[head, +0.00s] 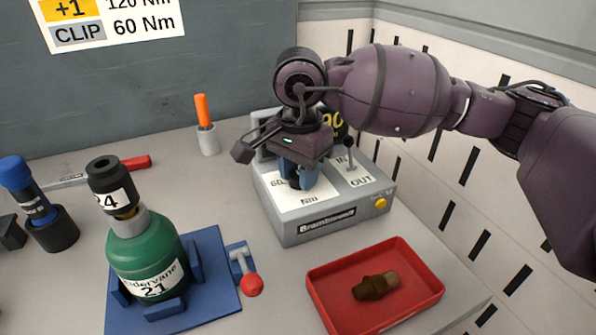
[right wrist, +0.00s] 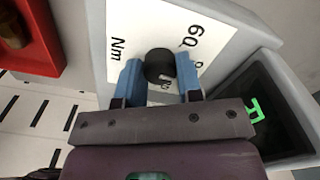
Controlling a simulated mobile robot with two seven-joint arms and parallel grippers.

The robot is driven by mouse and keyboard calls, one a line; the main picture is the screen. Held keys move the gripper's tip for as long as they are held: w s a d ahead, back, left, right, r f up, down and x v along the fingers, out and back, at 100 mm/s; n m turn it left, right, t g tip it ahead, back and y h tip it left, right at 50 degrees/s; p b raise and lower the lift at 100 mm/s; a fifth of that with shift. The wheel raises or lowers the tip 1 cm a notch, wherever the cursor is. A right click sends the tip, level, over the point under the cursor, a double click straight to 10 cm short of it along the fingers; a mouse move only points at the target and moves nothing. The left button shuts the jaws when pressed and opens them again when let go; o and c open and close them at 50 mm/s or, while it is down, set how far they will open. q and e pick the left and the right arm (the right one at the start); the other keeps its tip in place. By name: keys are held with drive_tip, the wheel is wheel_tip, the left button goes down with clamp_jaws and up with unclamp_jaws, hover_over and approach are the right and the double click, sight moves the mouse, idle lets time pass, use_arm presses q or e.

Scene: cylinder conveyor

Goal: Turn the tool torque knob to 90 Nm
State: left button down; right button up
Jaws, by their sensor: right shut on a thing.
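The tool controller (head: 320,228) is a grey box labelled Brambleworth, with a white dial plate marked 60 and Nm. The torque knob (right wrist: 158,62) is black and round, with a small pale mark; in the right wrist view it sits between my blue fingertips. My right gripper (head: 297,176) reaches down over the dial plate and is shut on the knob; it also shows in the right wrist view (right wrist: 160,82). The other dial numbers are mostly hidden. A dark screen (right wrist: 262,110) shows a green character; yellow digits behind my wrist are partly covered. My left gripper is not in view.
A lever (head: 349,155) marked IN and OUT and a yellow button (head: 381,203) are on the box. A red tray (head: 318,285) holds a brown fitting (head: 376,286). A green cylinder (head: 148,262) stands in a blue fixture (head: 215,265) with a red-knobbed lever (head: 252,284).

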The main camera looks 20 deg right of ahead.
drive_tip(key=shift+r, duration=0.1)
idle(0.5)
drive_tip(key=o, duration=0.9)
drive_tip(key=shift+r+p, duration=0.8)
drive_tip(key=shift+r, duration=4.55)
drive_tip(key=shift+r, duration=0.1)
